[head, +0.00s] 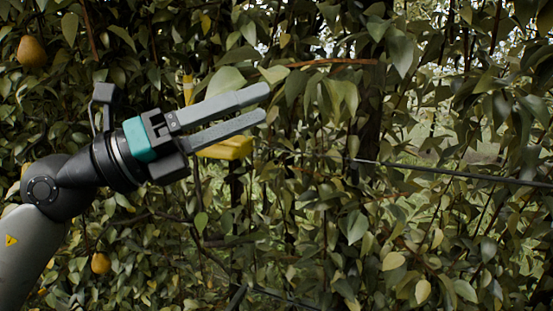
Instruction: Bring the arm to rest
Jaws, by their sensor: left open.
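My left arm (45,190) comes in from the left, and its gripper (266,105) points right and slightly up in front of the foliage. Its two grey fingers are parallel with a gap between them, and nothing shows between them. A teal band (139,139) circles the wrist. My right gripper is not in the picture.
A dense leafy hedge (360,220) fills the view. Pears hang at the upper left (32,51) and lower left (101,263). A yellow object (228,148) shows behind the fingers. A dark wire (450,172) crosses the right side. Brown branches (335,62) run through the leaves.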

